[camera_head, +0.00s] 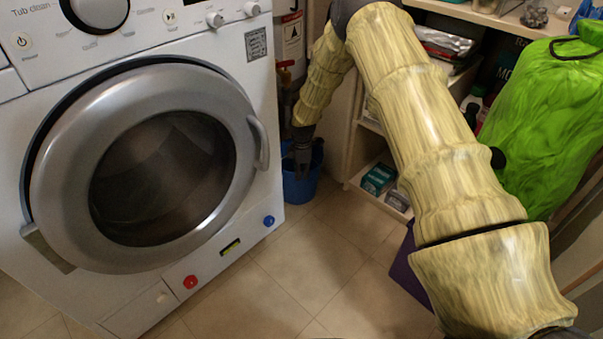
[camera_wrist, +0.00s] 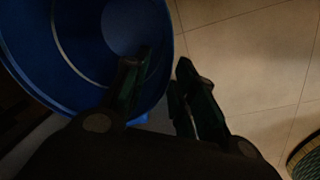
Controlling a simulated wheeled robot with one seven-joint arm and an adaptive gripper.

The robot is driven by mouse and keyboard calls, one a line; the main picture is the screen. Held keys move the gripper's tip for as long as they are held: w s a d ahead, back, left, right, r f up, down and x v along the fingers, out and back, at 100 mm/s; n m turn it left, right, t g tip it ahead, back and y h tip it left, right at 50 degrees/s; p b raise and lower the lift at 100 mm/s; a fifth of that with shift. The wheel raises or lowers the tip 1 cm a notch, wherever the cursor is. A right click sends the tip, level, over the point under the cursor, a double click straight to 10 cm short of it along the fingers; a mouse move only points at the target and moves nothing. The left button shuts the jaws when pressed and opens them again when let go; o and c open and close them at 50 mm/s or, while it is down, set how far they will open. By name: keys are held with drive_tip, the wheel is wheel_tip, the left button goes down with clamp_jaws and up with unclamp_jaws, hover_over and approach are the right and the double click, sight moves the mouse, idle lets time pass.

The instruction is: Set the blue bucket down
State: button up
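The blue bucket (camera_head: 302,184) is low beside the washing machine's right side, partly hidden by my gripper. It looks upright and close to the floor; whether its base touches the tiles is hard to tell. The open mouth of the bucket (camera_wrist: 88,45) fills the upper left of the wrist view. My gripper (camera_head: 302,165) points down at the bucket. In the wrist view my gripper (camera_wrist: 160,65) has one finger over the inside of the bucket and the other just outside its rim. A gap shows between the fingertips, so it looks partly open around the rim.
The washing machine (camera_head: 262,110) stands at the left with its round door (camera_head: 60,170) closed or nearly so. Low shelves (camera_head: 357,150) with boxes are right of the bucket. A green bag (camera_head: 545,120) hangs at the right. Tiled floor (camera_head: 300,265) in front is clear.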

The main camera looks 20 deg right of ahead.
wheel_tip(320, 180, up, 7)
drive_tip(key=p, duration=0.3)
drive_tip(key=s+a+f+m, duration=0.25)
drive_tip(key=s+f, duration=0.25)
drive_tip(key=s, duration=0.3)
drive_tip(key=s+a+f+m+y, duration=0.1)
drive_tip(key=s+a+f+m, duration=0.1)
drive_tip(key=s+a+f, duration=0.45)
drive_tip(key=s+f+m, duration=0.2)
drive_tip(key=s+f, duration=0.1)
drive_tip(key=s, duration=0.6)
drive_tip(key=s+a+m+g, duration=0.1)
drive_tip(key=s+m, duration=0.8)
drive_tip(key=s, duration=2.1)
drive_tip(key=shift+s+a+r+h, duration=0.25)
drive_tip(key=shift+a+r+h, duration=0.15)
drive_tip(key=shift+a, duration=0.5)
